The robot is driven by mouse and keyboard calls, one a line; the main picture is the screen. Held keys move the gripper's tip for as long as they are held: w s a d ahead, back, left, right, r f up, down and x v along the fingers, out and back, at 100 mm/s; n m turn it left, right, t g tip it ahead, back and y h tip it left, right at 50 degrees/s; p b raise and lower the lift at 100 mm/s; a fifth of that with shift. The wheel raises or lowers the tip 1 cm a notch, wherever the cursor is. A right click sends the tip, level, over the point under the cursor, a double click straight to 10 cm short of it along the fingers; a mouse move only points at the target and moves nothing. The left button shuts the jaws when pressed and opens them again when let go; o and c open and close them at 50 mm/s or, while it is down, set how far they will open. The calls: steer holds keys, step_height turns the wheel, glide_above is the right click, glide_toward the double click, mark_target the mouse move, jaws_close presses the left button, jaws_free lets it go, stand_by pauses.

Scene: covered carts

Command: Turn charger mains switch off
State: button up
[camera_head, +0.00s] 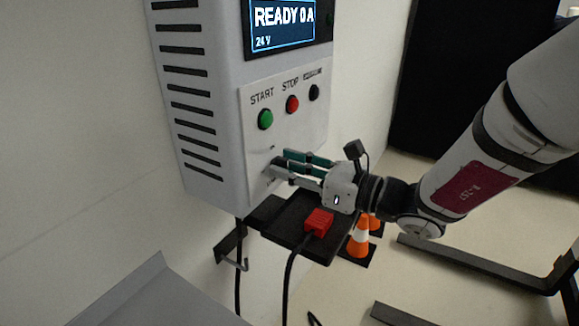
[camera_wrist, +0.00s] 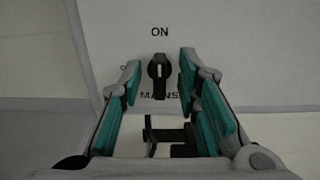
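The charger (camera_head: 221,110) is a grey wall box with a lit screen reading READY 0 A, 24 V. Its mains switch (camera_wrist: 158,70) is a black rotary knob with a light mark, seen in the wrist view between the labels ON above and MAINS below. The knob stands upright, toward ON. My gripper (camera_wrist: 158,75) is open, with one finger on each side of the knob and a gap visible on both sides. In the head view my gripper (camera_head: 277,170) reaches the lower front panel and hides the switch.
A green START button (camera_head: 265,119), a red STOP button (camera_head: 292,104) and a black button (camera_head: 314,93) sit above my gripper. A dark shelf (camera_head: 285,233) with a red connector (camera_head: 318,221) is just below. Orange cones (camera_head: 359,240) stand on the floor behind.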

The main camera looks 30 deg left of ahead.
steer(key=shift+a, duration=0.1)
jaws_close()
steer(key=shift+n, duration=0.3)
steer(key=n+b, duration=0.2)
steer(key=n, duration=0.2)
steer(key=shift+f+b, duration=0.15)
steer(key=shift+b, duration=0.25)
steer(key=n+b, duration=0.4)
steer(key=b, duration=0.2)
steer(key=n+b, duration=0.4)
steer(key=b, duration=0.3)
steer(key=n+b, duration=0.5)
steer(key=b, duration=0.2)
steer(key=shift+s+f, duration=0.25)
steer(key=shift+r+n, duration=0.1)
steer(key=shift+n, duration=0.2)
